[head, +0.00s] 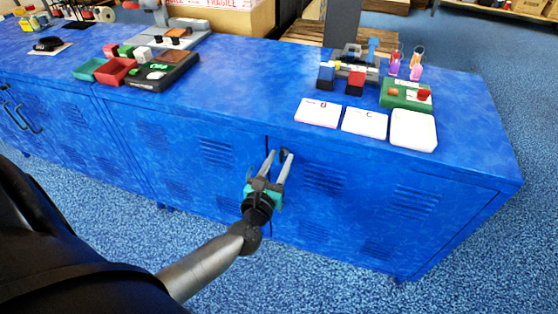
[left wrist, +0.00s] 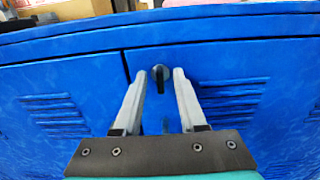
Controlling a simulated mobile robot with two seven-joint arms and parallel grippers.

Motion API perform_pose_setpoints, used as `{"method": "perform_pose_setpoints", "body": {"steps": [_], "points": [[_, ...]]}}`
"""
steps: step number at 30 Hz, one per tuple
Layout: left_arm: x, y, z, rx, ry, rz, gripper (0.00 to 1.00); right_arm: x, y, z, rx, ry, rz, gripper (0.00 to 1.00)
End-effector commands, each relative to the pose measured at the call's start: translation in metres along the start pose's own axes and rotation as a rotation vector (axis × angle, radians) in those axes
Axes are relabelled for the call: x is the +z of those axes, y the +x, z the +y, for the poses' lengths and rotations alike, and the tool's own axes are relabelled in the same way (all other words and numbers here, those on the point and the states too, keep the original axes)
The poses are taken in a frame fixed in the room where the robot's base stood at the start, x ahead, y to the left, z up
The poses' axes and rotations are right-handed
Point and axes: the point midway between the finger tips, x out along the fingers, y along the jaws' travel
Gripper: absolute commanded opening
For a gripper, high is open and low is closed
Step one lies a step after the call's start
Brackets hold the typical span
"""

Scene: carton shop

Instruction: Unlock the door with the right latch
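The blue cabinet (head: 215,165) has louvred doors below its top. A small black latch (head: 284,155) sits near the upper left edge of the right-hand door (head: 345,200), just right of the seam. In the left wrist view the latch (left wrist: 160,76) points roughly up and down. My left gripper (head: 280,155) is open in front of the door, with its fingertips on either side of the latch. The left wrist view shows the gripper (left wrist: 158,80) with a gap between each finger and the latch. My right gripper is not in view.
White cards (head: 364,122) and a green block (head: 406,95) lie on the cabinet top at right. Black handles (head: 22,117) stick out from the far-left doors. Blue carpet (head: 300,280) is clear in front.

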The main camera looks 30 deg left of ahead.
Motion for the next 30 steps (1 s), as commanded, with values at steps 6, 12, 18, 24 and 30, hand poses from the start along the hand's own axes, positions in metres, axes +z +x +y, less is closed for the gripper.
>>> {"method": "perform_pose_setpoints", "body": {"steps": [6,12,18,24,30], "points": [[-0.0001,-0.0004,-0.0001,0.0,0.0,0.0,0.15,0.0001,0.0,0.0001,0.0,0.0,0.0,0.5],[-0.0001,-0.0005,-0.0001,0.0,0.0,0.0,0.0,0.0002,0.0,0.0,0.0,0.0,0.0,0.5],[-0.0001,-0.0005,-0.0001,0.0,0.001,0.0,0.0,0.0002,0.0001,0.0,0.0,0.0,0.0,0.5],[0.0,-0.0005,-0.0001,0.0,0.004,0.0,0.0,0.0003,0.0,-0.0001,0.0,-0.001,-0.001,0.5],[0.0003,-0.0004,0.0,0.001,0.047,0.0,0.0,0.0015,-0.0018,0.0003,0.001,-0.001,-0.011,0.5]]}}
